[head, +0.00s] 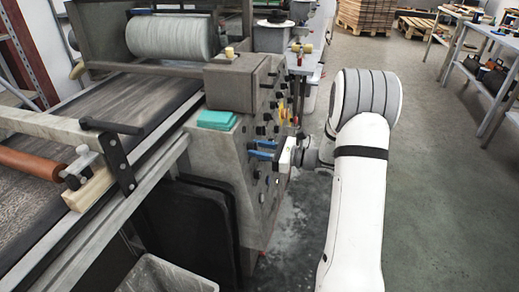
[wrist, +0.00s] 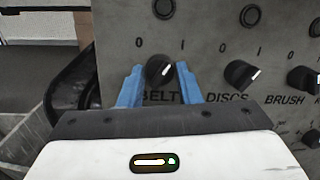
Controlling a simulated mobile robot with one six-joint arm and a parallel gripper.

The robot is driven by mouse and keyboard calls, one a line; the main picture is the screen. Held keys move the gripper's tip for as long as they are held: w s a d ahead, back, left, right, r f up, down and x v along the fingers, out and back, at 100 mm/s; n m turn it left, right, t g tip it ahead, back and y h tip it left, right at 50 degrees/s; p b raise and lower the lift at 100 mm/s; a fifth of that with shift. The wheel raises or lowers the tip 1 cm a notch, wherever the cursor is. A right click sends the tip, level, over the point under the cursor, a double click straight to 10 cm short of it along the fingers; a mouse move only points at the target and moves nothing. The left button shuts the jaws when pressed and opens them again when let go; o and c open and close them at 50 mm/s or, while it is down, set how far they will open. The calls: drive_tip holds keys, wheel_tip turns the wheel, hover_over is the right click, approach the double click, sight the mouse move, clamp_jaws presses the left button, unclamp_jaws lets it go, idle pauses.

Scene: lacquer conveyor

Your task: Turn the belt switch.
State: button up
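In the head view my gripper (head: 262,150) is at the panel's right face, where the knob itself is hidden.
The DISCS knob (wrist: 241,74) and the BRUSH knob (wrist: 302,80) sit to the right of the belt switch. A conveyor (head: 85,110) with a pale roller (head: 172,37) lies left of the panel. Teal pads (head: 217,119) lie on the cabinet. Open floor (head: 440,180) lies to the right.

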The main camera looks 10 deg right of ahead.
drive_tip(key=c, duration=0.5)
drive_tip(key=shift+f+n+b, duration=0.15)
drive_tip(key=shift+n+b, duration=0.9)
drive_tip(key=shift+n, duration=0.05)
drive_tip(key=n+b, duration=0.2)
drive_tip(key=n+g+b, duration=0.1)
drive_tip(key=n+b, duration=0.1)
drive_tip(key=n, duration=0.1)
drive_tip(key=shift+w+d+f+y, duration=0.1)
drive_tip(key=shift+w+y, duration=0.05)
drive_tip(key=shift+y, duration=0.15)
drive_tip(key=n+g+b, duration=0.1)
drive_tip(key=n+b, duration=0.1)
drive_tip(key=n, duration=0.1)
drive_tip(key=shift+n+b, duration=0.35)
drive_tip(key=shift+n, duration=0.05)
drive_tip(key=shift+r+n+g+b, duration=0.2)
drive_tip(key=shift+n+g+b, duration=0.1)
drive_tip(key=shift+n+b, duration=0.75)
drive_tip(key=shift+r+n, duration=0.1)
drive_tip(key=shift+n, duration=0.25)
